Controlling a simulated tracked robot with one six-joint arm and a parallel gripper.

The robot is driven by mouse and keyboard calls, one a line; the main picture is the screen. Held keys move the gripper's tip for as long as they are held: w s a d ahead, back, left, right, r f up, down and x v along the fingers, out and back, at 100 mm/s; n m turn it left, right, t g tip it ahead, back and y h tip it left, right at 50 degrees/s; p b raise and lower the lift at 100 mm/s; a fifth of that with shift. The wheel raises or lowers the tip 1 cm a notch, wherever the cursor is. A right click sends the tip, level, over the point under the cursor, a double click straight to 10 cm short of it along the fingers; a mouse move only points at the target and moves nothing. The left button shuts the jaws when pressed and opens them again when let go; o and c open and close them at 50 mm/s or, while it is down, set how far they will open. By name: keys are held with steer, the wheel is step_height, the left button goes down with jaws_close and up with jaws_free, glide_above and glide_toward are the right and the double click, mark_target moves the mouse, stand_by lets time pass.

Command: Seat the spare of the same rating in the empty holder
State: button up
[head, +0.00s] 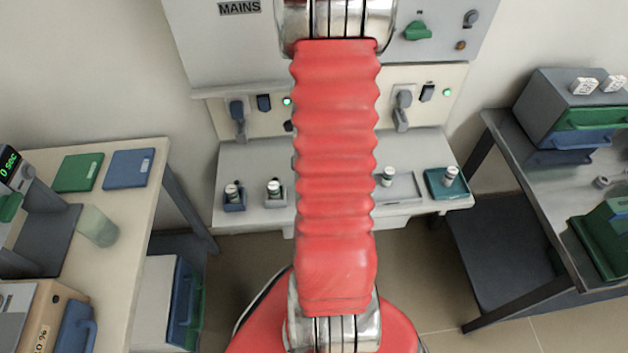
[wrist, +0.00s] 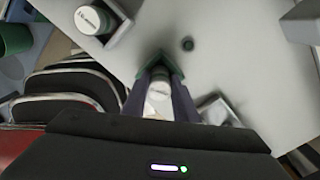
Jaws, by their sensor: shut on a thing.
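My gripper (wrist: 160,68) is shut on a white cylindrical fuse (wrist: 158,97) in the wrist view, above a pale surface. The rating on it cannot be read. Another white-topped fuse (wrist: 92,19) stands in a grey holder at the upper left of that view. A small grey metal fitting (wrist: 219,110) sits right of the fingers, partly hidden; I cannot tell whether it is an empty holder. In the head view, fuses stand in a blue holder (head: 234,204) and a grey holder (head: 275,200). Others stand on a grey tray (head: 405,187) and a teal tray (head: 435,190). My arm hides the gripper there.
The pale bench (head: 258,157) fronts a panel with switches and green lamps. A side table (head: 133,205) at left holds a beaker (head: 97,227) and blue and green pads. A dark table (head: 535,190) with boxes stands at right.

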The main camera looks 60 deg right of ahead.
steer(key=shift+s+f, duration=0.1)
steer(key=shift+f, duration=0.15)
steer(key=o, duration=0.9)
steer(key=shift+c, duration=0.2)
steer(key=shift+o, duration=1.4)
steer(key=shift+r, duration=0.35)
step_height(320, 180, up, 13)
steer(key=shift+r, duration=0.2)
